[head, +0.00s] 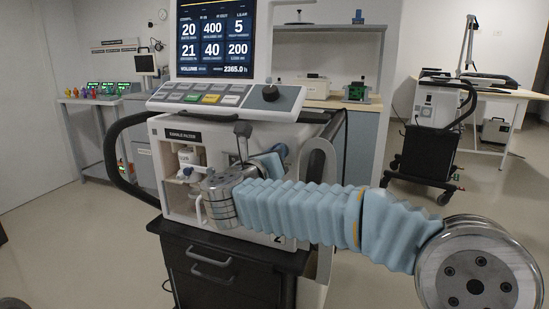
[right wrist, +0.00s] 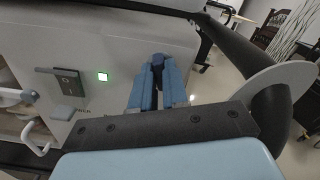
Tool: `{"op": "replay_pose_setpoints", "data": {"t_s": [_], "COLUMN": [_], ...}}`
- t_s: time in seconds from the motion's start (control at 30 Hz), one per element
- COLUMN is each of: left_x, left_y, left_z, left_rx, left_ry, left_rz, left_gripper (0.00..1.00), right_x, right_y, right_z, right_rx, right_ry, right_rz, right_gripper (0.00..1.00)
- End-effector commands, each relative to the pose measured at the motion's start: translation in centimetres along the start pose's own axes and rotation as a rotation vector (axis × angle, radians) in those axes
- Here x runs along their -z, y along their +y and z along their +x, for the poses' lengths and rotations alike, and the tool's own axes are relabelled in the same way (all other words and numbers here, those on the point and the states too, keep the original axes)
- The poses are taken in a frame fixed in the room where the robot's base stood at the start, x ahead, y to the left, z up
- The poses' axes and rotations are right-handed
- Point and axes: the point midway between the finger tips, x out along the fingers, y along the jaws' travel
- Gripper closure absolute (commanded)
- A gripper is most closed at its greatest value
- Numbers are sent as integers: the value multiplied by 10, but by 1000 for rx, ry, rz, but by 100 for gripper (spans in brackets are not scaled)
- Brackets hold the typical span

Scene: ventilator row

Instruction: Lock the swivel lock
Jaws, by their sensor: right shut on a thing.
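The ventilator (head: 255,135) stands on a dark cart. My right arm reaches in from the right across its front. My right gripper (head: 273,158) is at the right part of the front panel, partly hidden by my wrist. In the right wrist view its two blue fingers (right wrist: 157,78) are shut on a small dark blue part, taken as the swivel lock (right wrist: 157,62). The fingers cover most of this part, so its turn angle cannot be told. My left gripper is not in view.
An open bay with small fittings (head: 185,165) is at the panel's left. The screen (head: 215,38) rises above.

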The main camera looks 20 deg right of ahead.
Motion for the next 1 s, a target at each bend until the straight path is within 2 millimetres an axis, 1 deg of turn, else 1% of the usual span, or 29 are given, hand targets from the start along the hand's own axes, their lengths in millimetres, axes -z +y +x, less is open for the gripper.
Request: {"op": "replay_pose_setpoints", "data": {"t_s": [0.17,0.47,1.0], "left_x": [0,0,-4], "left_y": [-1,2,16], "left_z": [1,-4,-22], "left_rx": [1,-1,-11], "left_ry": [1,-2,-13], "left_rz": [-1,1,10], "left_gripper": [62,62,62], "right_x": [0,-1,-1], "right_y": [1,2,3], "right_z": [0,0,0], "right_rx": [-1,-1,-1], "right_ry": [0,0,0], "right_rz": [-168,-454,-950], "right_gripper": [100,100,100]}}
